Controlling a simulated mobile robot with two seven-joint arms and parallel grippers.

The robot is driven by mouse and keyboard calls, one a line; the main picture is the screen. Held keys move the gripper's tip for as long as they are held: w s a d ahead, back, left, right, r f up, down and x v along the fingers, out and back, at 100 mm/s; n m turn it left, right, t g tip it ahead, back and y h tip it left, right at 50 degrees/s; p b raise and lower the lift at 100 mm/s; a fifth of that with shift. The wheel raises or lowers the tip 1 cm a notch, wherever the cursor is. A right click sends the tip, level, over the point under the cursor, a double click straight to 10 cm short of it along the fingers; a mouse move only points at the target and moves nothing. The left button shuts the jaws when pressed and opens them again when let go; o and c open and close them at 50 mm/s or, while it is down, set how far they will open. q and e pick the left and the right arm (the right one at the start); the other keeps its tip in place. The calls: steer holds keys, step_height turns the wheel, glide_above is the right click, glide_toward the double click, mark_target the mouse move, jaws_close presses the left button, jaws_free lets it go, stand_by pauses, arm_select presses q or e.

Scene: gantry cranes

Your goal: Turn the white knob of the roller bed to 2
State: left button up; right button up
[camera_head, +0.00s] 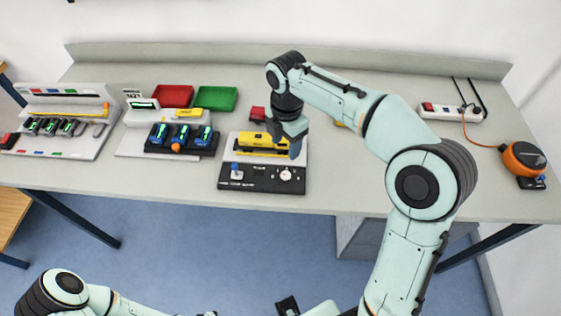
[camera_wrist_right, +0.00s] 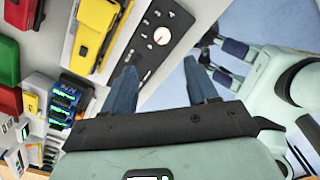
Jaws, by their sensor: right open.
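The roller bed has a black front panel (camera_head: 262,187) at the table's front edge, with a white knob (camera_head: 285,175) on its right part. My right gripper (camera_head: 296,146) is open and empty, above the bed's right side. In the wrist view its two blue fingers (camera_wrist_right: 161,80) point towards the panel, apart from the knob. My left arm shows at the bottom of the head view; its finger opening is unclear.
A yellow block (camera_head: 258,142) lies on the roller bed, and a blue-tipped lever (camera_head: 236,169) stands left of the knob. Red (camera_head: 172,96) and green (camera_head: 216,98) trays are behind. A power strip (camera_head: 449,113) and orange reel (camera_head: 522,158) are at right.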

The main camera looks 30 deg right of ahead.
mark_target(286, 174)
steer(key=f, duration=0.3)
steer(key=f+b, duration=0.1)
steer(key=f, duration=0.7)
steer(key=shift+s+f+b, duration=0.15)
steer(key=shift+s+b, duration=0.1)
steer(key=shift+b, duration=0.05)
arm_select(q)
steer(key=shift+s+f, duration=0.8)
steer(key=shift+f, duration=0.35)
arm_select(e)
steer(key=shift+w+f, duration=0.1)
steer(key=shift+f, duration=0.65)
steer(key=shift+c, duration=0.3)
steer(key=c, duration=1)
